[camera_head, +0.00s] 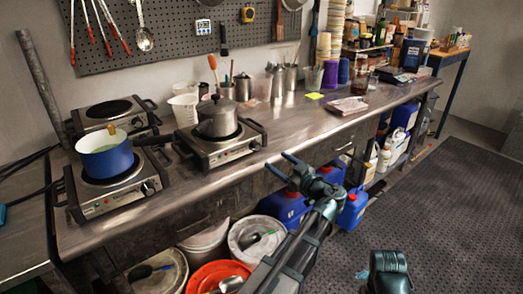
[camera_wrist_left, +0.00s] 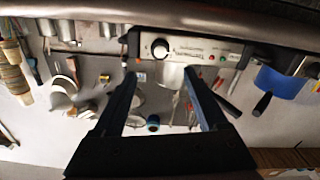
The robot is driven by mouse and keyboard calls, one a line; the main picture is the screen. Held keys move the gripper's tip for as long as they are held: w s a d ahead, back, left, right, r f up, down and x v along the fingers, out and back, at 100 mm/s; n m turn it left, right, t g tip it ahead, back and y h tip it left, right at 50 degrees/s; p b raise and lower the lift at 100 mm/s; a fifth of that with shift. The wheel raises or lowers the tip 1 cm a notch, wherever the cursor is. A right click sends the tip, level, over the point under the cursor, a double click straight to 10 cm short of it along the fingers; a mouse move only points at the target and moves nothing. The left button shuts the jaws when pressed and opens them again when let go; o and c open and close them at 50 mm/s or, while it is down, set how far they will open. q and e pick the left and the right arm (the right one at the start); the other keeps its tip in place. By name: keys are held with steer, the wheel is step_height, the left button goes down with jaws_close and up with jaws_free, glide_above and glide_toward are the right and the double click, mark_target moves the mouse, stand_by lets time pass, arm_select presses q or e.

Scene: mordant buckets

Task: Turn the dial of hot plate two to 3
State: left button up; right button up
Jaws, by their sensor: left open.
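A hot plate (camera_head: 215,152) with a lidded steel pot (camera_head: 218,118) stands mid-bench. Its dial (camera_head: 255,144) is at the right end of its front panel. Another hot plate (camera_head: 115,198) bears a blue pot (camera_head: 105,155) and has a dial (camera_head: 148,188). A third hot plate (camera_head: 108,110) is behind it. I cannot read numbers on plates or dials. My left gripper (camera_head: 278,161) is open and empty, off the bench edge, apart from the steel-pot plate's dial. The left wrist view is upside down; that dial (camera_wrist_left: 160,48) shows just beyond the open fingertips (camera_wrist_left: 159,75).
The steel bench (camera_head: 290,135) has a bare front strip. Beakers, a jug (camera_head: 185,108) and steel cups stand behind the hot plates. White buckets and an orange bucket (camera_head: 217,277) sit under the bench, with blue canisters (camera_head: 353,208). The dark floor mat (camera_head: 450,200) at right is clear.

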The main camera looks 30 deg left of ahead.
mark_target(257, 148)
arm_select(q)
steer(key=x, duration=1)
steer(key=shift+a, duration=0.15)
jaws_close()
